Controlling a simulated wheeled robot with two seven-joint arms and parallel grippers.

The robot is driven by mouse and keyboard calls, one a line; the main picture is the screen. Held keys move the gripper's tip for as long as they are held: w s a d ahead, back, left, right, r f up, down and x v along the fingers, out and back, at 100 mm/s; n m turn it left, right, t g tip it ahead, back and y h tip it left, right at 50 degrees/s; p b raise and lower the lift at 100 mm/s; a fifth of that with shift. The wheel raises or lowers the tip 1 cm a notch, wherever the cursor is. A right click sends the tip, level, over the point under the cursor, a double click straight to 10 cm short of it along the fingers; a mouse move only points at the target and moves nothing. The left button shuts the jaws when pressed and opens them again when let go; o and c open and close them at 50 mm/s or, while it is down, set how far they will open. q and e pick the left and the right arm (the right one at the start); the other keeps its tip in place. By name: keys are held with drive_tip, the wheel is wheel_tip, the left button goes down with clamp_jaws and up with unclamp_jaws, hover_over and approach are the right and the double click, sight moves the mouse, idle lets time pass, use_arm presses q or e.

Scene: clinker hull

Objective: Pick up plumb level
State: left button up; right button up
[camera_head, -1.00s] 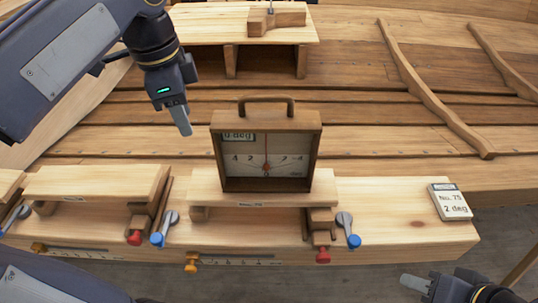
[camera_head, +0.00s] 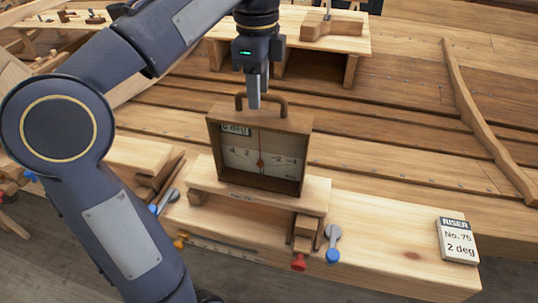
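The plumb level (camera_head: 258,155) is a wooden box with a dial face, a red needle and a brown handle on top. It stands upright on a small wooden platform (camera_head: 318,190) on the bench, and a small display at its upper left reads 0 deg. My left gripper (camera_head: 254,104) points down at the handle from above. Its fingers overlap the handle in the picture, and I cannot tell whether they are closed around it. My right gripper is not in view.
A sign (camera_head: 457,240) reading "RISER No. 75 2 deg" lies at the bench's right. A red knob (camera_head: 299,262) and a blue-tipped lever (camera_head: 332,246) sit at the platform's front right. A raised wooden shelf (camera_head: 355,38) stands behind.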

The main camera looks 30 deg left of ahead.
sight(257, 112)
use_arm(q)
drive_tip(key=f, duration=0.6)
drive_tip(key=shift+s+a, duration=0.1)
drive_tip(key=shift+a, duration=0.1)
clamp_jaws()
idle(1.1)
